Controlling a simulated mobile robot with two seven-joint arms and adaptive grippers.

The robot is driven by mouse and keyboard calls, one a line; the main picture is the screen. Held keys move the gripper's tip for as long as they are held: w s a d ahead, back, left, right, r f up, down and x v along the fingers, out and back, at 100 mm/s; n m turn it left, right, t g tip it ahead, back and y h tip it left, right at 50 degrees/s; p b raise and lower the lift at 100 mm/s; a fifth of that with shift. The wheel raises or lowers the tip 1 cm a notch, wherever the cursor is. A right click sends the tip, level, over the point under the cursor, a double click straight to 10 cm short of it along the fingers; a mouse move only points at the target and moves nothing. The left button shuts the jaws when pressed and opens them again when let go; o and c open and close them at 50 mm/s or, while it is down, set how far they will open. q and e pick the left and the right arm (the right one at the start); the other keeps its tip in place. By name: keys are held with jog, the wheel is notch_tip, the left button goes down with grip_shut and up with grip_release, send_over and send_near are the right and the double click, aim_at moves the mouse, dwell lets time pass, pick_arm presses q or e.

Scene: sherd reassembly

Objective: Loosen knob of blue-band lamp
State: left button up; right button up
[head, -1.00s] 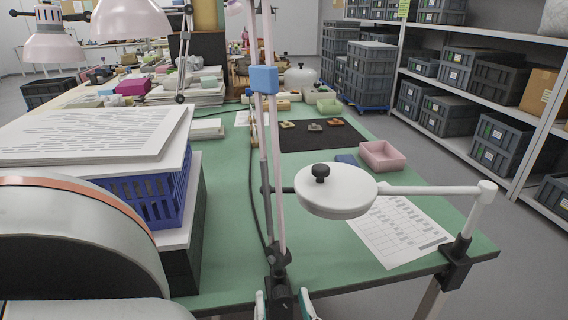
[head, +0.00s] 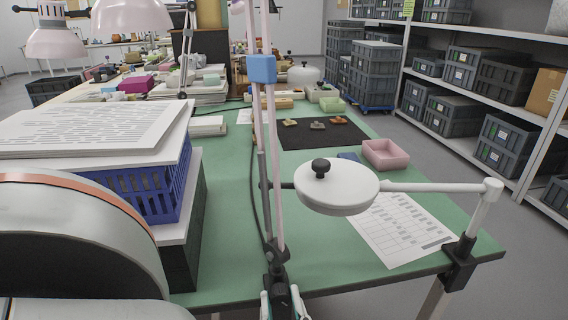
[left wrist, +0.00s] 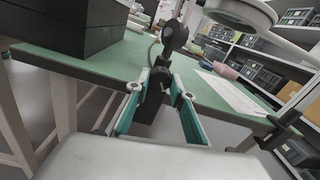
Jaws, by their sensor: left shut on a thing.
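The blue-band lamp stands at the table's front edge. Its blue band (head: 262,68) sits on thin pinkish arms that rise out of the top of the head view. Its black clamp (head: 277,258) is at the foot of the arms. My left gripper (head: 284,304) comes up from the bottom of the head view, just below the clamp. In the left wrist view its teal-lined fingers (left wrist: 162,84) lie on both sides of the dark knob (left wrist: 158,82) at the clamp, shut on it. The knob is mostly hidden in the head view. My right gripper is not in view.
A white magnifier lamp (head: 337,190) reaches over the table from the right. Paper piles and a blue crate (head: 146,192) stand at the left. A pink tray (head: 385,154), a printed sheet (head: 400,228) and a dark mat (head: 310,142) with sherds lie on the green table.

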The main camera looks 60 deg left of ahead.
pick_arm(q)
jog(key=o, duration=1.1)
notch_tip(320, 180, up, 10)
